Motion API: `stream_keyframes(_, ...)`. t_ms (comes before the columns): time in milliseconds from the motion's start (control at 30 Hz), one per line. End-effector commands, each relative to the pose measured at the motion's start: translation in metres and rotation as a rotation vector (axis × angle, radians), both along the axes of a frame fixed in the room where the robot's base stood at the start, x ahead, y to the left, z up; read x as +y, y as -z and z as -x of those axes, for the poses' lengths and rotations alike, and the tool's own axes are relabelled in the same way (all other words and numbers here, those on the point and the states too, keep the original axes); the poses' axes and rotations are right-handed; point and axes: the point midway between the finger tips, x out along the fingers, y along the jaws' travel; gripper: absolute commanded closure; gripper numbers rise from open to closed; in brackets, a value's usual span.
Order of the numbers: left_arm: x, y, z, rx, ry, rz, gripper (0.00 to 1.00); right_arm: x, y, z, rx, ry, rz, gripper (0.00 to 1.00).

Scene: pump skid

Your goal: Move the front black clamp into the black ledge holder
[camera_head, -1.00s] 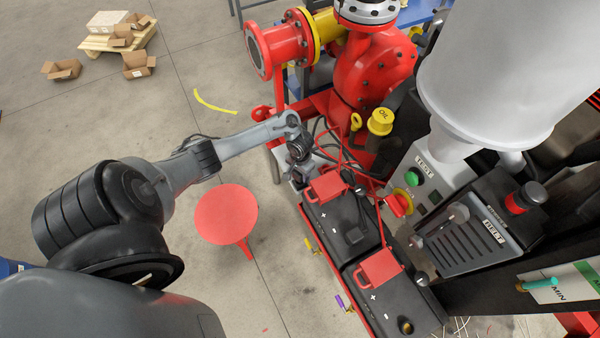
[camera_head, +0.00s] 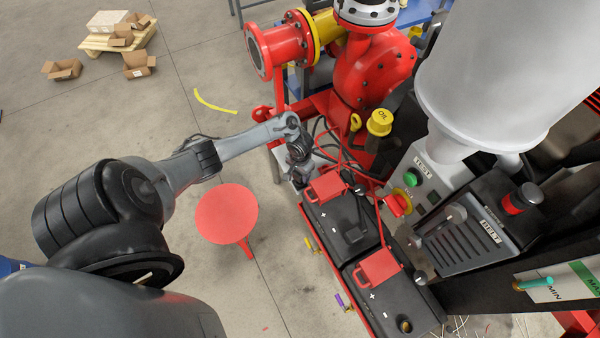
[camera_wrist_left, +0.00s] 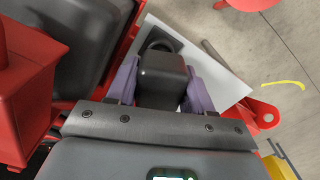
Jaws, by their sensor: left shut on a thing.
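Just beyond the clamp, a dark rounded holder (camera_wrist_left: 161,42) shows on the pale ledge (camera_wrist_left: 222,82). The clamp partly hides the holder, so I cannot tell whether they touch. My right gripper is not in view.
Two black batteries (camera_head: 338,218) with red terminal covers (camera_head: 378,267) stand beside the gripper. Another black clamp (camera_head: 354,235) sits on the far battery. A bare brass post (camera_head: 405,325) shows on the near one. A red round stool (camera_head: 227,214) stands left; red pump pipework (camera_head: 280,50) rises behind.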

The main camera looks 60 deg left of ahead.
Motion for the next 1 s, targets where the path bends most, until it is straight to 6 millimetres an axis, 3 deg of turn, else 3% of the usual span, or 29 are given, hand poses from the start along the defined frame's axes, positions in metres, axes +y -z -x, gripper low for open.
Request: stream_keyframes(1000,0.0003,0.0004,-0.0003,0.0,0.0,0.0,0.9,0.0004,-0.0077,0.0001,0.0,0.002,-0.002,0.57)
